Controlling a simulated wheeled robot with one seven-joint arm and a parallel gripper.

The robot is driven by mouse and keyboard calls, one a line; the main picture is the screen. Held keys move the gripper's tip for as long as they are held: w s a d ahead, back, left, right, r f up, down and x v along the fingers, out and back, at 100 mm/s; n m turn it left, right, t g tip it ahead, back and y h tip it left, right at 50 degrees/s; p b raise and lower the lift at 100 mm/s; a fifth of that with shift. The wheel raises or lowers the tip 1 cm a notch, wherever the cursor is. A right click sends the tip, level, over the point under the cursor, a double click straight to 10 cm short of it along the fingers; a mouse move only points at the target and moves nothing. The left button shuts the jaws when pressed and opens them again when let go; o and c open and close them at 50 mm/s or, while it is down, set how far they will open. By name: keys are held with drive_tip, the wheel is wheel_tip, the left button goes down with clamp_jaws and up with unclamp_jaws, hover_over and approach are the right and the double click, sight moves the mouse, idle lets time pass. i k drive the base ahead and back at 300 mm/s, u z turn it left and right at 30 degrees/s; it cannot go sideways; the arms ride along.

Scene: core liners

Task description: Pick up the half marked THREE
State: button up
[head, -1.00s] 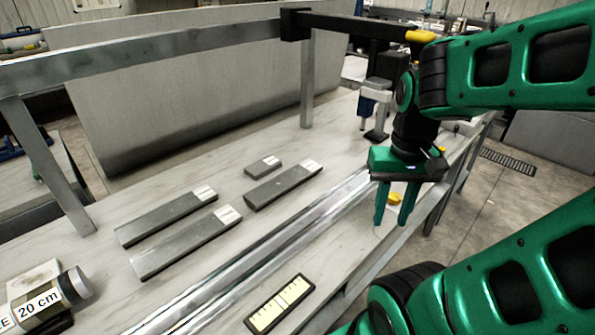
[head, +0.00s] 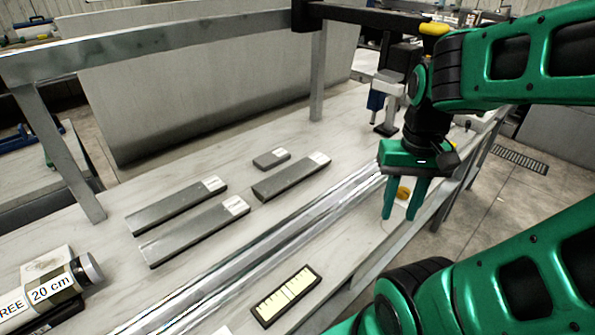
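Several flat grey pieces with white end labels lie on the bench: two long ones (head: 170,208) and (head: 190,235), a shorter one (head: 285,180) and a small one (head: 268,160). Their label text is too small to read. My gripper (head: 403,212) hangs above the bench's right side, fingers pointing down and apart, nothing between them. It is well right of the labelled cylinder.
Shiny metal rails (head: 270,235) run diagonally along the bench (head: 110,235). A black-framed yellow scale card (head: 286,296) lies at the front. A grey metal frame bar (head: 150,42) crosses behind.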

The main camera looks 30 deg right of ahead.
sight(265, 190)
drive_tip(key=z, duration=0.55)
drive_tip(key=k, duration=1.25)
drive_tip(key=z, duration=0.75)
drive_tip(key=i, duration=0.95)
